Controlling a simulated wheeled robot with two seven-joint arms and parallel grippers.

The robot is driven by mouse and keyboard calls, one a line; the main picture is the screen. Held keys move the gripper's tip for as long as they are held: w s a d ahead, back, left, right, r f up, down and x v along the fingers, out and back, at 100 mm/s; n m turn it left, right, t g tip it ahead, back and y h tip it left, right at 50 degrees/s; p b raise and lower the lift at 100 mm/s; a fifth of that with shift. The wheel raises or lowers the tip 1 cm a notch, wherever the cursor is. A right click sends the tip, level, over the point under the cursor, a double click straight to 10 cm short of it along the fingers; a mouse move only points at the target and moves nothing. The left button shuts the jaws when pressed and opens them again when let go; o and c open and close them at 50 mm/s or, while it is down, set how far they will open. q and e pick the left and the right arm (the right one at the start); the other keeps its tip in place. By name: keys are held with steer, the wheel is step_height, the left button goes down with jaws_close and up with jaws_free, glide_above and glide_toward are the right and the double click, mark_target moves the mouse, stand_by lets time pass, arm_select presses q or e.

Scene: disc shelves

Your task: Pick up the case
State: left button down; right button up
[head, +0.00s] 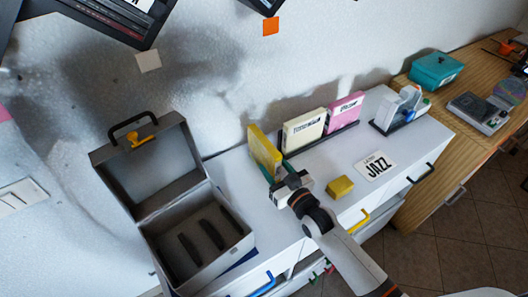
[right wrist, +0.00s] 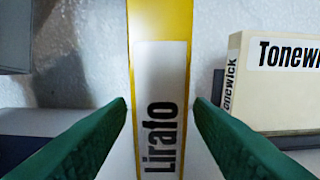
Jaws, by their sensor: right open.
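A yellow case (head: 264,150) stands upright on the white cabinet top, at the left end of a row of cases. In the right wrist view its narrow yellow spine (right wrist: 160,22) faces me, with a white label reading "Lirafo". My right gripper (head: 270,174) is at the near edge of this case. Its two green fingers (right wrist: 161,106) are open, one on each side of the spine in the picture, with a small gap on both sides. I cannot tell how far the tips reach along the case. My left gripper is not in view.
A cream case (head: 304,132) and a pink case (head: 346,107) stand to the right in a dark rack. A yellow block (head: 340,187) and a "JAZZ" card (head: 376,166) lie in front. An open grey box (head: 198,240) stands at the left. A teal box (head: 436,70) sits on the wooden counter.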

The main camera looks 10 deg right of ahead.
steer(key=shift+x, duration=0.75)
jaws_close()
